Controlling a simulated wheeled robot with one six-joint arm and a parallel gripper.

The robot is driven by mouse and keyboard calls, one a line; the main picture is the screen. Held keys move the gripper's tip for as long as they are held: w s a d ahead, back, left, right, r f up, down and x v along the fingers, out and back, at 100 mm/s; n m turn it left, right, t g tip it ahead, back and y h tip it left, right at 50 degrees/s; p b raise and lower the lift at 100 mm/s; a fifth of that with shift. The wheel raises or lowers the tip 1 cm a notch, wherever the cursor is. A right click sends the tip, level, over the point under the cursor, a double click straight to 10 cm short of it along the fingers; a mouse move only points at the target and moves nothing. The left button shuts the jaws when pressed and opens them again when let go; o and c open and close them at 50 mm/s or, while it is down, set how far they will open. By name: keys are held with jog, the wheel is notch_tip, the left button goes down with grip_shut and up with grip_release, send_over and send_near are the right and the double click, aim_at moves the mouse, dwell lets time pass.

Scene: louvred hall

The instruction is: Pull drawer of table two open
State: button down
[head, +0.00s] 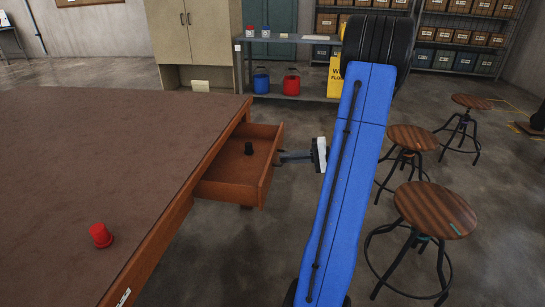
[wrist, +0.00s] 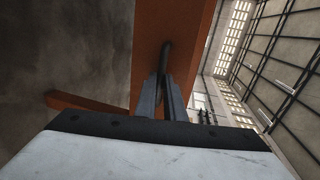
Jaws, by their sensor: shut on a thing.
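The table (head: 110,160) has a wide brown top and fills the left of the head view. Its reddish-brown drawer (head: 228,190) stands pulled out from the right side, with its inside visible. My gripper (head: 284,156) is at the outer face of the drawer front. In the wrist view my gripper (wrist: 165,80) has its fingers shut on a dark bar handle (wrist: 167,52) against the orange-brown drawer front (wrist: 150,60). In the head view the handle itself is hard to make out.
Wooden-topped stools (head: 435,208) stand on the right, near my blue arm. A grey shelf unit (head: 300,97) with blue and red buckets and a beige cabinet (head: 197,45) stand behind. Some floor around the drawer is clear.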

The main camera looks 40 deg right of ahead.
jog(key=shift+f+v, duration=0.15)
jog(key=shift+v, duration=0.6)
jog(key=shift+f+v, duration=0.2)
jog(key=shift+v, duration=0.6)
jog(key=c, duration=1.8)
grip_release()
jog(key=shift+c, duration=0.2)
jog(key=shift+s+d, duration=0.1)
jog(key=v, duration=1.7)
jog(key=shift+s+d, duration=0.1)
jog(key=shift+s, duration=0.05)
